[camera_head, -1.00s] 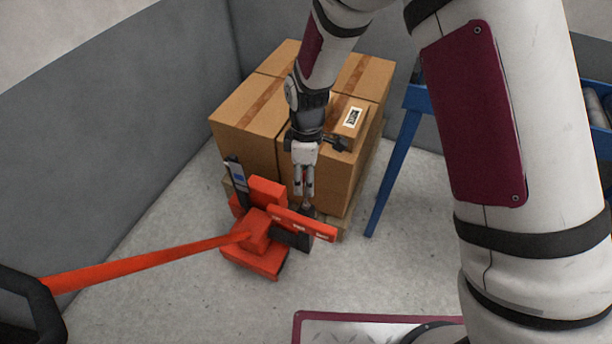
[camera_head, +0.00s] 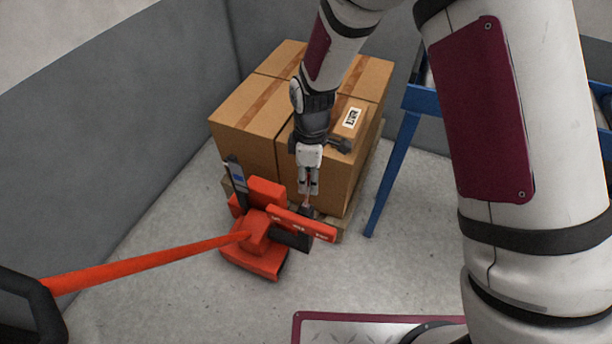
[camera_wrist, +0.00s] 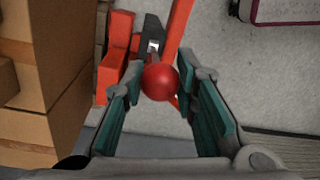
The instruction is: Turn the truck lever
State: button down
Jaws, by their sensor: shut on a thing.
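The orange-red pallet truck (camera_head: 255,258) stands in front of the stacked boxes in the head view, its long handle (camera_head: 150,261) reaching to the lower left. The truck lever shows in the wrist view as a round red knob (camera_wrist: 160,82) on a short metal stem (camera_wrist: 153,48). My gripper (camera_head: 308,191) points down over the truck, beside the front box. In the wrist view my gripper (camera_wrist: 161,73) has its two fingers on either side of the knob and is shut on it. In the head view the fingers mostly hide the knob.
Cardboard boxes (camera_head: 243,118) on a pallet stand directly behind and beside my gripper. A blue rack (camera_head: 393,170) stands to the right. A grey wall (camera_head: 110,140) closes the left side. The floor (camera_head: 190,295) in front of the truck is clear.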

jog(key=s+d+f, duration=0.2)
jog(key=d, duration=0.3)
jog(key=shift+d, duration=0.3)
jog(key=shift+s, duration=0.15)
jog(key=c, duration=1.3)
grip_release()
jog(key=shift+r, duration=0.1)
jog(key=shift+w+r, duration=0.2)
jog(key=shift+r, duration=1.8)
jog(key=shift+w+r, duration=0.15)
jog(key=shift+r, duration=1.8)
jog(key=shift+w+r, duration=0.2)
jog(key=shift+r, duration=1.8)
